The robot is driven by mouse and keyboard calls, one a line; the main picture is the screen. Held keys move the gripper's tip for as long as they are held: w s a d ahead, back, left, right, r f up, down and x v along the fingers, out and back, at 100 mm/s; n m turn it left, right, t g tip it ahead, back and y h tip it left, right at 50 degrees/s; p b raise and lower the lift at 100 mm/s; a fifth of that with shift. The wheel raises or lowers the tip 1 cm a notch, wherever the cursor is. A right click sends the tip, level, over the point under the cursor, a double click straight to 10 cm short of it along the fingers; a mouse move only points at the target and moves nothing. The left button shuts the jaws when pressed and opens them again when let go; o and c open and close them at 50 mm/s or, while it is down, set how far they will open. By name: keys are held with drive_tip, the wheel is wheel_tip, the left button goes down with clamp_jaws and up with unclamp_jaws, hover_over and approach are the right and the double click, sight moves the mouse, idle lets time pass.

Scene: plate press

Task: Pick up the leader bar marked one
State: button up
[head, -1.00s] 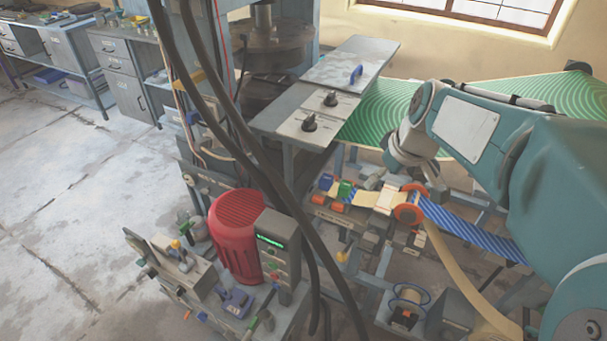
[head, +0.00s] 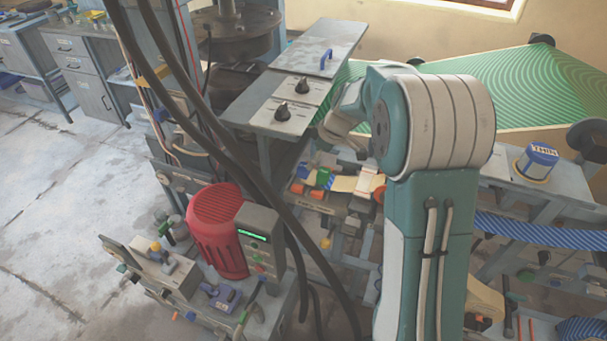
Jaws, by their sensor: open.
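I cannot make out a leader bar marked one, and no such mark is readable. Two pale plates with black knobs, a front one (head: 270,119) and a rear one (head: 316,93), lie on the grey table beside the press. Small coloured blocks and a pale strip (head: 343,184) sit on the low bench beneath my arm. My arm bends over this area from the right, its pale wrist near the table's right edge. The gripper's fingers are hidden behind the arm, and I see nothing held.
A red motor housing (head: 214,224) and a control box with a green display (head: 252,236) stand front left. Thick black cables hang across the middle. A green patterned sheet (head: 495,85) and a tin marked THIN (head: 537,161) are at right. Open floor lies left.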

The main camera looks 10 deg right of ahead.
sight(306, 171)
drive_tip(key=x, duration=0.6)
drive_tip(key=shift+a, duration=0.15)
clamp_jaws()
